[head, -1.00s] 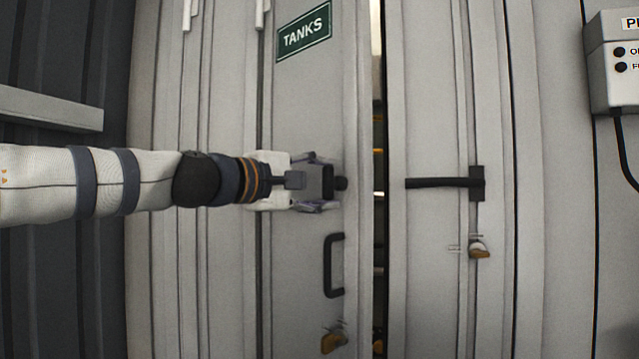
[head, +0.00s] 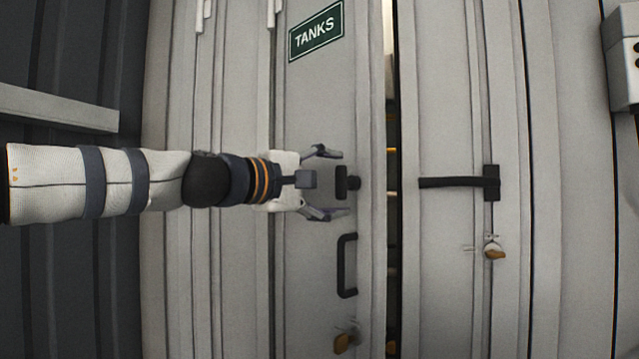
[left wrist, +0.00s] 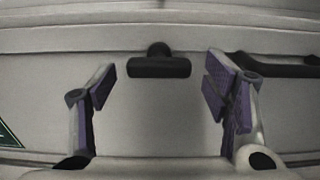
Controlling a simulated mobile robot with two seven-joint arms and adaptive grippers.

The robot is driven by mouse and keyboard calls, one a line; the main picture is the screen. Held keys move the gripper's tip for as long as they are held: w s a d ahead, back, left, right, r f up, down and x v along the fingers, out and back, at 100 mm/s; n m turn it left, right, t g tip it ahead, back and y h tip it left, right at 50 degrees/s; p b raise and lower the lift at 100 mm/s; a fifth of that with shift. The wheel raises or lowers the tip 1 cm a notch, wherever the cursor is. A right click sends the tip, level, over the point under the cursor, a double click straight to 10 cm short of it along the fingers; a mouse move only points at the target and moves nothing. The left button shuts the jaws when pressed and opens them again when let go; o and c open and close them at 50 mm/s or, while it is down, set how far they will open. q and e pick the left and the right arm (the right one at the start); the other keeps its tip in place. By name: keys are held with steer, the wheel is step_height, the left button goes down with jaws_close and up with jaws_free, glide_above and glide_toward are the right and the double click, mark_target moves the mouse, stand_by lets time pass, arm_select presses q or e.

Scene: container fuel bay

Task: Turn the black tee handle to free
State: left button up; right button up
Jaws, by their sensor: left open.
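The black tee handle (head: 342,183) is on the left door, below the green TANKS sign. In the head view its crossbar stands upright, with a short stem or knob on its right side. In the left wrist view the tee handle (left wrist: 159,66) lies across the picture between the fingers and beyond them. My left gripper (head: 328,183) is open, with one finger above the tee and one below it. The fingers look apart from the tee, and nothing is held. My right gripper does not show.
A black pull handle (head: 346,265) sits below the tee, with a brass-coloured latch (head: 344,342) under it. The right door has a black lever (head: 458,182) and another brass-coloured latch (head: 494,251). A narrow gap separates the doors. A grey control box (head: 622,60) is at far right.

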arm_select(q)
steer(key=v, duration=1.1)
steer(key=shift+s, duration=0.2)
steer(key=shift+r, duration=0.1)
